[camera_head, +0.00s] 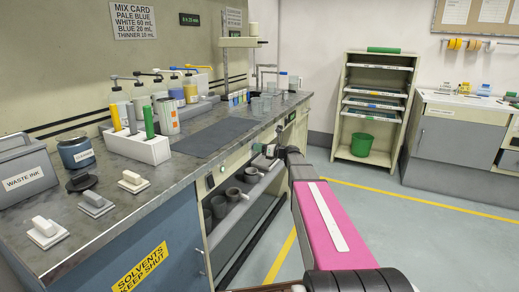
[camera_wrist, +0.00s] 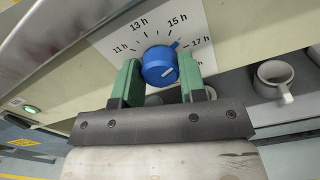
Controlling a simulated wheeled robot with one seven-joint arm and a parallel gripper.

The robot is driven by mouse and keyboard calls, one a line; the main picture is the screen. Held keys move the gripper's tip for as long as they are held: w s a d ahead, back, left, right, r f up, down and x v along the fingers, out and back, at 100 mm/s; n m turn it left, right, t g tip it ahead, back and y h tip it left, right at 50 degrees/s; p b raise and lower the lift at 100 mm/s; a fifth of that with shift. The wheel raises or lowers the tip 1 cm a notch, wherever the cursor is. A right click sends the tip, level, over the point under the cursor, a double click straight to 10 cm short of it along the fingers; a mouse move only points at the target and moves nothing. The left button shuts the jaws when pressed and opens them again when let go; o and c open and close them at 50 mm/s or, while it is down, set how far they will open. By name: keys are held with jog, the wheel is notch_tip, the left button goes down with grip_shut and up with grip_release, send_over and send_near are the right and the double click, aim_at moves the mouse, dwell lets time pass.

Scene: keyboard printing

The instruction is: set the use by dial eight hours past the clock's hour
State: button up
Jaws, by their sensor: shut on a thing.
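The blue use by dial (camera_wrist: 153,62) sits on a white scale plate (camera_wrist: 120,32) in the wrist view. The scale shows 11 h, 13 h, 15 h and 17 h, with ticks between. The dial's small blue pointer tip lies between 15 h and 17 h. My gripper (camera_wrist: 159,68) is shut on the dial, one green finger on each side. In the head view my gripper (camera_head: 263,151) is at the bench front; the dial cannot be made out there. A small dark clock display (camera_head: 190,19) on the back wall seems to read 8 h 25 min.
Grey mugs (camera_head: 235,194) stand on a shelf just below the dial; one mug (camera_wrist: 273,78) is close to the right of my gripper. A lit green button (camera_wrist: 31,108) is at the left. The bench top (camera_head: 150,210) carries bottles, pens and stamps. Open floor lies to the right.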

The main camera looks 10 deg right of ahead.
jog(key=shift+f, duration=0.1)
jog(key=o, duration=0.9)
jog(key=shift+o, duration=0.2)
jog(key=v, duration=1.1)
